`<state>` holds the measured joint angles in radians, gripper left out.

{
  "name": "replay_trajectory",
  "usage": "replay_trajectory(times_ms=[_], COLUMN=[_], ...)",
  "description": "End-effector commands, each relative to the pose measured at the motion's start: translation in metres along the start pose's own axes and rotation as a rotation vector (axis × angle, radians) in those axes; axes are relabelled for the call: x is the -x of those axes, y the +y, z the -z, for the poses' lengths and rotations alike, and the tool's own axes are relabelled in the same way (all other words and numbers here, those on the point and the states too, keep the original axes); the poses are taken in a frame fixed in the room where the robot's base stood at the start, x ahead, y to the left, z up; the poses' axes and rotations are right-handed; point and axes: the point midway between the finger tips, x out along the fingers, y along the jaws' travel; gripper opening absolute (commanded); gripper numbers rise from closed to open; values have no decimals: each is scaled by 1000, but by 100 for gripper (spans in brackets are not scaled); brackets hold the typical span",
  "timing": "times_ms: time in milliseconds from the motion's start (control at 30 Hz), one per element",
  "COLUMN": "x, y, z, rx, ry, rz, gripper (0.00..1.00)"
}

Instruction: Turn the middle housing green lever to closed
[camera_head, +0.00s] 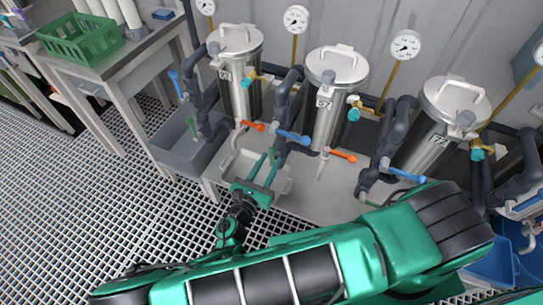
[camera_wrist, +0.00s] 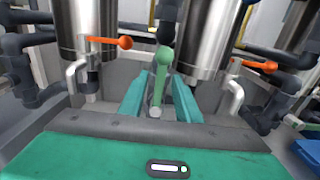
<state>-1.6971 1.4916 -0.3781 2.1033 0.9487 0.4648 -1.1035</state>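The middle housing (camera_head: 327,115) is an upright steel vessel with a pale lid, between the left housing (camera_head: 240,100) and the right housing (camera_head: 425,150). My gripper (camera_head: 264,160) is low in front of the dark pipes, left of the middle housing. It is open, with its two teal fingers (camera_wrist: 160,85) apart on either side of the lever. Contact cannot be told. In the head view, the lever is hard to pick out beside the fingers.
A blue lever (camera_head: 292,136) and an orange lever (camera_head: 342,155) are close to the middle housing. Another orange lever (camera_head: 252,126) is at the left housing. A pale tray (camera_head: 226,166) lies below my gripper. Open grating floor (camera_head: 110,215) is at left.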

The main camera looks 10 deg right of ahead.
Motion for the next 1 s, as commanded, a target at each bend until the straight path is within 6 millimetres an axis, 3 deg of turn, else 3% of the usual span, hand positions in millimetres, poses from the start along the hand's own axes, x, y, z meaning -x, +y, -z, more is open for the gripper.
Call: replay_trajectory(times_ms=[200, 567, 600, 733, 1000], x=[-24, -29, -29, -29, -27], y=[-1, 0, 0, 0, 1], z=[0, 0, 0, 0, 0], rx=[0, 0, 0, 0, -7], ry=[-1, 0, 0, 0, 1], rz=[2, 0, 0, 0, -4], gripper=[30, 30, 28, 0, 0])
